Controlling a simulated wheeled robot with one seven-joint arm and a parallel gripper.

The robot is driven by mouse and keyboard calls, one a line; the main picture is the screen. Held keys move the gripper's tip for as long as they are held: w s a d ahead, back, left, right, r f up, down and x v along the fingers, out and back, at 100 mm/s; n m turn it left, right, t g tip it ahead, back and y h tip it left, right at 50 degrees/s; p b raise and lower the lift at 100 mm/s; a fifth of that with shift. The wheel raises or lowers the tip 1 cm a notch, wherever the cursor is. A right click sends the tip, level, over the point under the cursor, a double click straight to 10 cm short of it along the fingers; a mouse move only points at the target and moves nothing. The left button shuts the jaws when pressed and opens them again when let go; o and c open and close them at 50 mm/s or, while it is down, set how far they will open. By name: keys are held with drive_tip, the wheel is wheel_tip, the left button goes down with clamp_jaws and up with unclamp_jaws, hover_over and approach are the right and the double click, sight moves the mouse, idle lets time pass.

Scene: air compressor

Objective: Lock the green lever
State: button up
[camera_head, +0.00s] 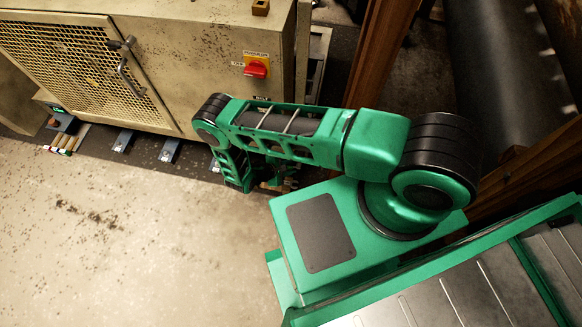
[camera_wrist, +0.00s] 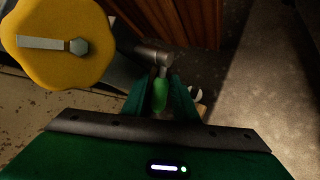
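The green lever (camera_wrist: 160,94) shows in the wrist view as a short bright green handle, just below a grey metal valve body or pipe (camera_wrist: 153,54). The dark green fingers of my gripper (camera_wrist: 161,82) stand on either side of the handle, with the handle between them. I cannot tell whether the fingers touch it. In the head view my arm hides the lever, and the gripper cannot be made out clearly there.
A yellow lobed knob (camera_wrist: 58,44) is close at the upper left of the wrist view. The head view shows a beige compressor cabinet (camera_head: 215,60) with a red switch (camera_head: 256,68) and a mesh door (camera_head: 75,65). A wooden post (camera_head: 380,55) stands right. Open floor (camera_head: 130,235) lies left.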

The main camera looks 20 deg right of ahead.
drive_tip(key=v, duration=1.1)
drive_tip(key=shift+f, duration=0.15)
idle(0.4)
